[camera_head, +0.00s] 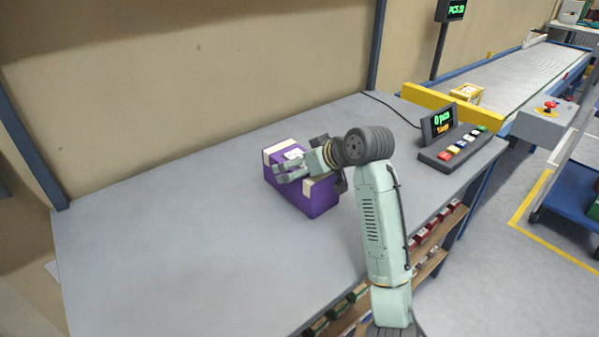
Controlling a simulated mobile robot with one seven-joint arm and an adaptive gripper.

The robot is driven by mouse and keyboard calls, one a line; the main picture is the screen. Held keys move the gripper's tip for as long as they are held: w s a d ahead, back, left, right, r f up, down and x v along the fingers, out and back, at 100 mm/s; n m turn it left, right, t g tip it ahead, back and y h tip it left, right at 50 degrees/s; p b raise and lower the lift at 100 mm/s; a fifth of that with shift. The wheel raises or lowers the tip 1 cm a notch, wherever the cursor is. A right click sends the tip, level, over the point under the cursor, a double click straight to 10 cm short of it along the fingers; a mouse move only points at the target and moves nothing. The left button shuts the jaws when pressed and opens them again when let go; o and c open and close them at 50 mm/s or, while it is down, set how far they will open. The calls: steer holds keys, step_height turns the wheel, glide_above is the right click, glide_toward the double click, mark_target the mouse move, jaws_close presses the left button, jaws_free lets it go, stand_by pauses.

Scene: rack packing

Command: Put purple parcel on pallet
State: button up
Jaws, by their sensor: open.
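The purple parcel (320,198) sits on the grey table (180,240), with cream tape along its top edges and a white label. My gripper (279,172) is open, over the top of the parcel at its left part. The gripper and wrist hide part of the parcel's top. I cannot tell whether the fingers touch it. No pallet can be made out in this view.
A button panel (461,147) and a small display (439,122) stand at the table's right end. Beyond is a conveyor (520,75) with a yellow box (467,93). Shelves with small boxes (357,292) lie under the front edge. The table's left part is clear.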

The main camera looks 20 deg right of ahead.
steer(key=shift+w+f, duration=0.15)
steer(key=shift+w, duration=0.05)
steer(key=shift+c, duration=0.4)
steer(key=c, duration=1.6)
